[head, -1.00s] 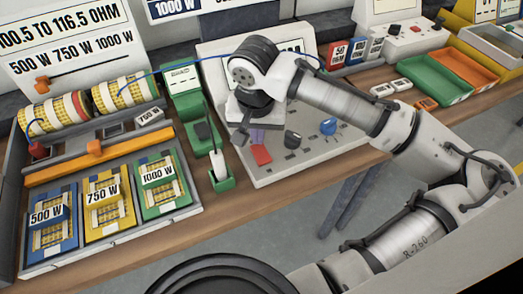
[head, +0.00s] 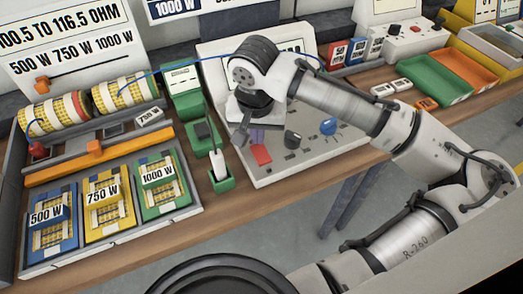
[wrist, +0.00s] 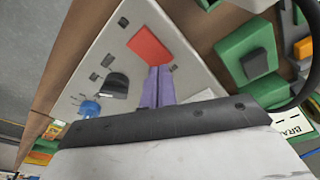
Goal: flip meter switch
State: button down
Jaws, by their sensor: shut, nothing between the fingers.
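A grey sloped panel (head: 345,145) carries a red switch (head: 261,155), a dark knob (head: 293,139) and a blue knob (head: 328,127). My gripper (head: 254,144) is shut and empty just above the red switch, with its fingers pointing down at the panel. In the wrist view, the purple fingers (wrist: 158,72) end close to the red switch (wrist: 150,44); I cannot tell whether they touch it. The dark knob (wrist: 115,86) and blue knob (wrist: 90,109) lie left of the fingers. My arm hides part of the panel and its display.
A green device (head: 184,95) with a dark block and a green holder (head: 221,179) stand close to the panel's left. A tray with 500, 750 and 1000 W cards (head: 88,245) lies further left. Orange and green bins (head: 465,68) are at the right.

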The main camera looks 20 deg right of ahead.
aim_at(258, 148)
jog(key=shift+f+b, duration=0.6)
jog(key=shift+f, duration=0.3)
dwell(0.7)
jog(key=shift+r, duration=0.1)
notch_tip(258, 148, up, 7)
jog(key=p, duration=0.6)
jog(key=shift+s, duration=0.1)
dwell(0.6)
